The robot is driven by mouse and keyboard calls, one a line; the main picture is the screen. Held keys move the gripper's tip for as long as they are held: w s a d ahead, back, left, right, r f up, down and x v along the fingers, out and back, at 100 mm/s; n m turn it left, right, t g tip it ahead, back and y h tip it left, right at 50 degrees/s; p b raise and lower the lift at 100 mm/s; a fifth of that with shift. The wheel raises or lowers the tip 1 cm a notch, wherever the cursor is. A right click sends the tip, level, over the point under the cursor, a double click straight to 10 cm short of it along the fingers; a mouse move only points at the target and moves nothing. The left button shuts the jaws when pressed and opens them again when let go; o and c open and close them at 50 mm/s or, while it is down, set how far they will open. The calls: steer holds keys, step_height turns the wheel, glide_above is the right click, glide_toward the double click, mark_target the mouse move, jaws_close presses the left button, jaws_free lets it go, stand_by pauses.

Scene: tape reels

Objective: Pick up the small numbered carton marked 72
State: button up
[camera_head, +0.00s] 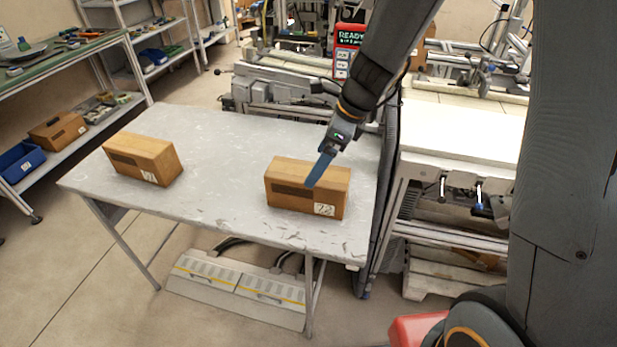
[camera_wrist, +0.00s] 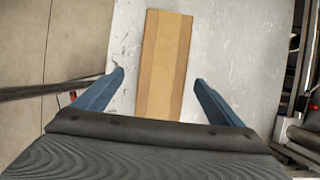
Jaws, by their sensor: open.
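Two brown cartons lie on a grey table (camera_head: 225,130). The right carton (camera_head: 292,178) has a white label that seems to read 72, though the print is small. The left carton (camera_head: 142,150) has a label too small to read surely. My gripper (camera_head: 320,170) is over the right carton, its blue finger overlapping the carton's top and front in the head view. In the wrist view, my open gripper (camera_wrist: 159,80) has one blue finger on each side of a long carton (camera_wrist: 163,62), with gaps on both sides. Contact is not visible.
A shelf rack at the left holds a blue bin (camera_head: 20,162) and another brown carton (camera_head: 57,131). A conveyor machine (camera_head: 465,125) stands right of the table. The table is clear between the two cartons.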

steer(key=shift+a+f+b, duration=0.15)
steer(key=shift+f+b, duration=0.2)
steer(key=shift+f, duration=0.2)
steer(key=shift+w+d+f+b, duration=0.15)
steer(key=shift+w+f+b, duration=0.05)
steer(key=shift+f+b, duration=0.2)
steer(key=shift+w+d+f+b, duration=0.1)
steer(key=shift+w+f+b, duration=0.05)
steer(key=shift+f+b, duration=0.25)
steer(key=shift+p+x, duration=0.4)
steer(key=shift+x, duration=3.45)
steer(key=shift+r, duration=0.1)
steer(key=c, duration=1.6)
